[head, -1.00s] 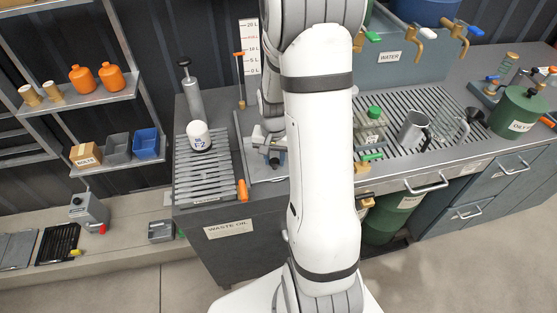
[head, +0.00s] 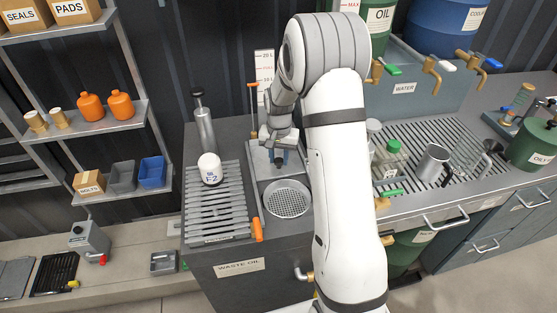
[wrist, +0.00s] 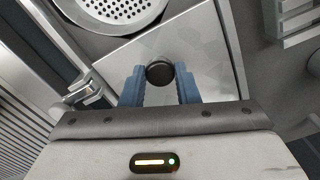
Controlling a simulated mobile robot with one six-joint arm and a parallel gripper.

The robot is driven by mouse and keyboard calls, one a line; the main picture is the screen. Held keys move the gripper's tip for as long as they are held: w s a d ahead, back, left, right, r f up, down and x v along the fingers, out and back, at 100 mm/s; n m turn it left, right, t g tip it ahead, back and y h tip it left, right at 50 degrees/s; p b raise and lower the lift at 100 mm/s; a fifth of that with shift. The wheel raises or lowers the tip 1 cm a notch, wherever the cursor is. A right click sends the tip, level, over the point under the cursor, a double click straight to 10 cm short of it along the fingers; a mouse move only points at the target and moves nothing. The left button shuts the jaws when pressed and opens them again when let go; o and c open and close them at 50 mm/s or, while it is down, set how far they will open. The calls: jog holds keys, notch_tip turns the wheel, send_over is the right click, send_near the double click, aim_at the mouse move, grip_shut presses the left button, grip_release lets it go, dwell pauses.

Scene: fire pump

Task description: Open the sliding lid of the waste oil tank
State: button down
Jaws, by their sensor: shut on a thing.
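The waste oil tank (head: 212,274) is a dark grey cabinet with a "WASTE OIL" label on its front. Its sliding lid, a flat grey plate (wrist: 205,50), lies behind a round opening with a perforated strainer (head: 287,198). The strainer shows uncovered in the head view, and part of it shows at the top of the wrist view (wrist: 122,8). My gripper (wrist: 160,88) has its blue fingers on either side of the lid's round black knob (wrist: 160,71) and is shut on it. In the head view my gripper (head: 279,158) is over the lid, behind the opening.
Left of the opening, a white filter (head: 210,169) stands on a slatted rack (head: 217,212), with an orange handle (head: 257,230) at its edge. An orange-topped rod (head: 253,100) stands behind. A draining grille with a metal jug (head: 432,162) is to the right.

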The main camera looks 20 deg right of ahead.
jog(key=shift+d, duration=0.1)
jog(key=c, duration=1.1)
grip_release()
jog(key=shift+s, duration=0.1)
notch_tip(320, 180, up, 8)
jog(key=shift+f+b, duration=0.25)
jog(key=shift+b, duration=0.15)
jog(key=shift+r, duration=0.15)
jog(key=shift+s+r, duration=0.25)
jog(key=shift+r, duration=0.05)
jog(key=s+a+r+n+t, duration=0.1)
jog(key=s+a+r+n, duration=0.1)
jog(key=s+r, duration=0.85)
jog(key=s+a+n+t, duration=0.1)
jog(key=s+n, duration=0.2)
jog(key=s, duration=1.4)
jog(key=shift+s+f+t, duration=0.2)
jog(key=shift+f+t, duration=0.2)
jog(key=shift+f, duration=0.05)
